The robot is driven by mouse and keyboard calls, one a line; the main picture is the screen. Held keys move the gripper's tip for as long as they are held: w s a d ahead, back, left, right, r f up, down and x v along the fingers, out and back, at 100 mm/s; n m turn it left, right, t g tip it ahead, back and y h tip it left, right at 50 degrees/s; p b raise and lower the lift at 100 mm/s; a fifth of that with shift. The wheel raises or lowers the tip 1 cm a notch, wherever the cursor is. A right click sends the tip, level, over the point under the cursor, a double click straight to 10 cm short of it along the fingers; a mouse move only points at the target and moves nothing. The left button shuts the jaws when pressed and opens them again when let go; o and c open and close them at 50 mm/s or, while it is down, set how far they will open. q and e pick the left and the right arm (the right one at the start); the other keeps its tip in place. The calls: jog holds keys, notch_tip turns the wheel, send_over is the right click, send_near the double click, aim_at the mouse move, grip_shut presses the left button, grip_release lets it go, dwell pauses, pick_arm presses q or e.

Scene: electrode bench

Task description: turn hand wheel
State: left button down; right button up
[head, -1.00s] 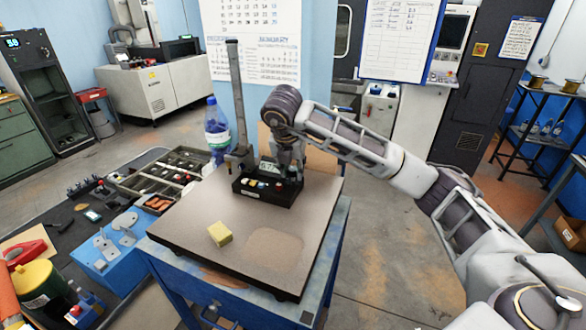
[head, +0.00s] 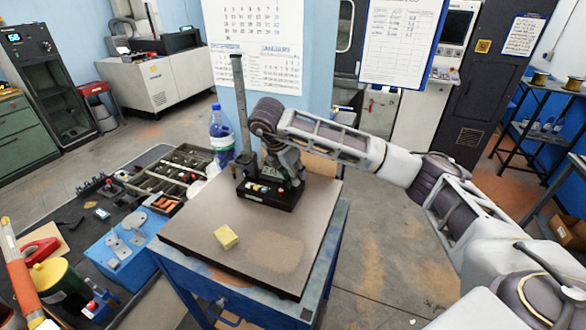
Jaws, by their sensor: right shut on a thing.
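A measuring stand with a black base (head: 268,195) and a tall upright grey column (head: 240,105) stands at the back of the brown plate. Small coloured buttons show on the front of the base. My right gripper (head: 279,172) is shut just above the base, right of the column, with its wrist leaning to the left. It holds a part of the stand, which seems to be the hand wheel; the wheel itself is hidden behind the fingers. My left gripper is not in view.
The brown plate (head: 205,240) on a blue table carries a small yellow block (head: 226,237); its front is otherwise clear. A water bottle (head: 221,135) and a parts tray (head: 165,167) stand left of the stand. A blue box (head: 115,250) is at the left.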

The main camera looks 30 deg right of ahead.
jog(key=shift+m, duration=0.3)
dwell(0.4)
jog(key=o, duration=1)
jog(key=shift+a+r, duration=0.1)
jog(key=shift+r, duration=0.1)
jog(key=w+v, duration=0.1)
jog(key=v, duration=0.6)
jog(key=shift+s+r, duration=0.3)
jog(key=shift+s, duration=0.15)
jog(key=shift+a, duration=0.15)
dwell(0.3)
